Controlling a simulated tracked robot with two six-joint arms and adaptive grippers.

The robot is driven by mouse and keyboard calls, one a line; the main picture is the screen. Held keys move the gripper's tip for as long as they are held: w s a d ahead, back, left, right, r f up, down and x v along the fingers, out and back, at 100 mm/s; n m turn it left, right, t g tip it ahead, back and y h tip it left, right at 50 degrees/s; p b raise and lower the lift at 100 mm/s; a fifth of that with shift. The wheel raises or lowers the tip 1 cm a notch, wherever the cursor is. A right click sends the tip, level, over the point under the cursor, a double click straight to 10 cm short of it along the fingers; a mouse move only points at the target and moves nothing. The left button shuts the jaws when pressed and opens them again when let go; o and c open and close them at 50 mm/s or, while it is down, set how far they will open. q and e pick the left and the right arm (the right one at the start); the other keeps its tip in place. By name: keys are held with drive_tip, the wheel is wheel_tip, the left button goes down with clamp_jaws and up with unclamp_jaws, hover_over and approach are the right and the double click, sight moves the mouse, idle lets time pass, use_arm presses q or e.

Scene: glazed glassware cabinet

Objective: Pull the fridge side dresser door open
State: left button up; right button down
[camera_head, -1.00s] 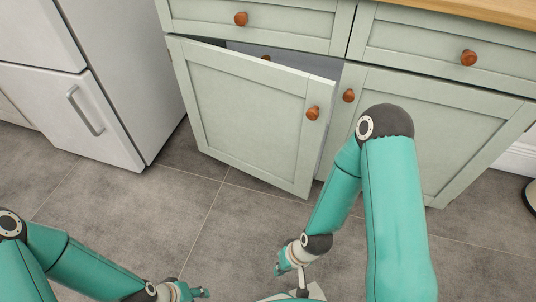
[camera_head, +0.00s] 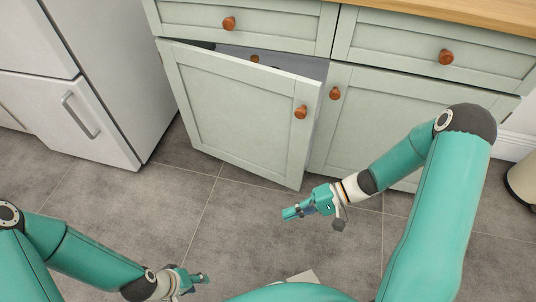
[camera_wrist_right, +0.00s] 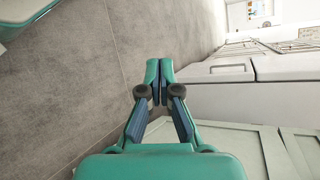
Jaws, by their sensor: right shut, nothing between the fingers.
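The fridge side dresser door (camera_head: 232,115) is the pale green left door under the drawers. It stands ajar, hinged at its left, with a dark gap along its top and right edge. Its round wooden knob (camera_head: 300,112) is near the upper right corner. My right gripper (camera_head: 287,214) is in front of and below the door's lower right corner, apart from it. It is shut and empty, its fingertips together in the right wrist view (camera_wrist_right: 159,68). My left gripper (camera_head: 203,278) is low at the left, away from the door; its jaw opening is too small to judge.
The white fridge (camera_head: 75,125) stands left of the dresser. The closed right door (camera_head: 385,115) has its own knob (camera_head: 335,93). Drawers (camera_head: 240,25) above are shut. Grey tiled floor (camera_head: 185,215) in front is clear. A round bin-like object (camera_head: 522,180) stands at the far right.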

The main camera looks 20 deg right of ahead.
drive_tip(key=w+d+r+t+y+p, duration=0.1)
drive_tip(key=w+d+r+t, duration=0.2)
drive_tip(key=d+r+t, duration=0.15)
drive_tip(key=w+d+r+t+y, duration=0.1)
drive_tip(key=w+d+r+t, duration=0.25)
drive_tip(key=r, duration=0.25)
use_arm(q)
drive_tip(key=shift+b, duration=0.75)
use_arm(e)
drive_tip(key=s+a+x, duration=0.1)
drive_tip(key=s+x, duration=0.1)
drive_tip(key=x, duration=1)
drive_tip(key=shift+s+a+r+g, duration=0.2)
drive_tip(key=shift+a+r+g, duration=0.05)
drive_tip(key=shift+a+g, duration=0.15)
